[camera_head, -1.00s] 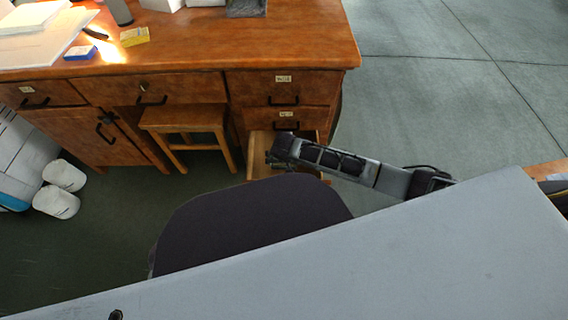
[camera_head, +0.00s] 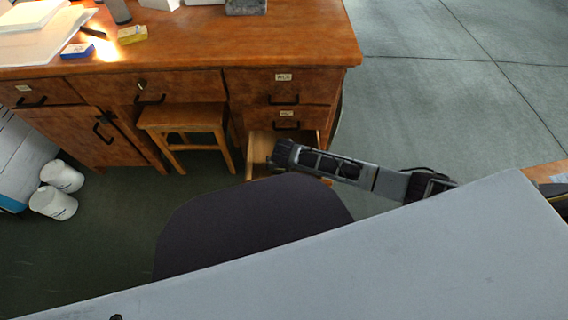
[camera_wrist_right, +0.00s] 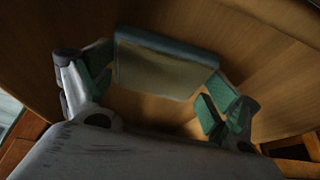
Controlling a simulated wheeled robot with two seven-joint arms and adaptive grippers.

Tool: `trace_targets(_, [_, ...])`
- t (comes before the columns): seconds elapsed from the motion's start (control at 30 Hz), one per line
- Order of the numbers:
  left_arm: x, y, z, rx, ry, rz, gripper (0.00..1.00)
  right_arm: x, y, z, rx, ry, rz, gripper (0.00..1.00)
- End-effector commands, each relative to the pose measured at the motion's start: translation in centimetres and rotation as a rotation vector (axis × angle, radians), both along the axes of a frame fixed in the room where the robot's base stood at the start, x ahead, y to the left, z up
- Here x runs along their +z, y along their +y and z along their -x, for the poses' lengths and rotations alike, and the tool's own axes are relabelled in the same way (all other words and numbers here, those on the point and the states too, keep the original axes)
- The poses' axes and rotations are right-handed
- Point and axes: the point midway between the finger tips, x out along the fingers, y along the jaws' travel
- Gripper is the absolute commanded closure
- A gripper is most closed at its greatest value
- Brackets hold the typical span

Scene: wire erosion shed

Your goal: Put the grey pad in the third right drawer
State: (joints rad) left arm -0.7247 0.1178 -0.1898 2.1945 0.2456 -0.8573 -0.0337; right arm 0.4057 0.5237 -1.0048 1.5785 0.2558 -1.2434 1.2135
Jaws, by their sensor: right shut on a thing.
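The third right drawer (camera_head: 256,150) of the wooden desk is pulled open, below two closed right drawers. My right gripper (camera_head: 276,160) is at this open drawer, its arm coming in from the right. In the right wrist view my right gripper (camera_wrist_right: 156,88) has its green-padded fingers at the two ends of the grey pad (camera_wrist_right: 162,66) and is shut on it. The pad is inside the wooden drawer space, seen over its floor and walls. Whether it touches the drawer floor I cannot tell. My left gripper is out of view.
A dark chair (camera_head: 250,230) stands in front of the drawer, and a large grey surface (camera_head: 400,260) fills the near side. A wooden stool (camera_head: 182,118) is under the desk (camera_head: 220,45). Open floor (camera_head: 440,90) lies to the right.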

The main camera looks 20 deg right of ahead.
Motion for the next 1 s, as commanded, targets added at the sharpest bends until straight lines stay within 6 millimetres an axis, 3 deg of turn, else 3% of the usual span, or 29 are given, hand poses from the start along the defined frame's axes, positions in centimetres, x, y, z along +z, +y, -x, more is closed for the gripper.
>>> trace_targets(0.57, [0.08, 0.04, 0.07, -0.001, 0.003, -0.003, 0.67, -0.76, 0.0, -0.04, -0.001, -0.001, -0.001, 0.44])
trace_targets(0.6, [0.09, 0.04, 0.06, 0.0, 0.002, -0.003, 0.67, -0.82, -0.02, 0.01, 0.0, 0.0, 0.0, 0.06])
trace_targets(0.63, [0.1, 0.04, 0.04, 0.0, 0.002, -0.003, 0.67, -0.83, -0.02, 0.02, 0.0, 0.0, 0.0, 0.02])
trace_targets(1.0, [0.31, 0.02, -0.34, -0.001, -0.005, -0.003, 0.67, -0.81, -0.02, 0.02, 0.0, 0.0, 0.0, 0.0])
